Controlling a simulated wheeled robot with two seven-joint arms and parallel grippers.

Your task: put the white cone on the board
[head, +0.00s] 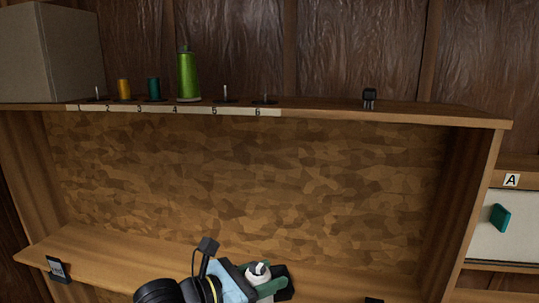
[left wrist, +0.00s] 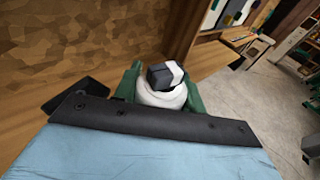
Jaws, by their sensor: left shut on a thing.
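A white cone (head: 257,277) is held between the green fingers of my left gripper (head: 266,284), low in front of the lower shelf. In the left wrist view the white cone (left wrist: 162,98) sits between the two green fingers (left wrist: 160,92), with a dark and pale block-like top towards the camera. I cannot tell whether it touches the shelf. The board is a pale numbered strip (head: 190,109) with pegs on the upper shelf. An orange spool (head: 124,89), a teal spool (head: 153,87) and a tall green cone (head: 188,76) stand on it. My right gripper is out of view.
Bare pegs show at the strip's left end (head: 97,93) and right part (head: 225,93), (head: 265,98). A grey box (head: 50,52) stands at the upper left. A small black object (head: 370,96) is on the upper shelf. A drawer with a teal handle (head: 501,218) is right.

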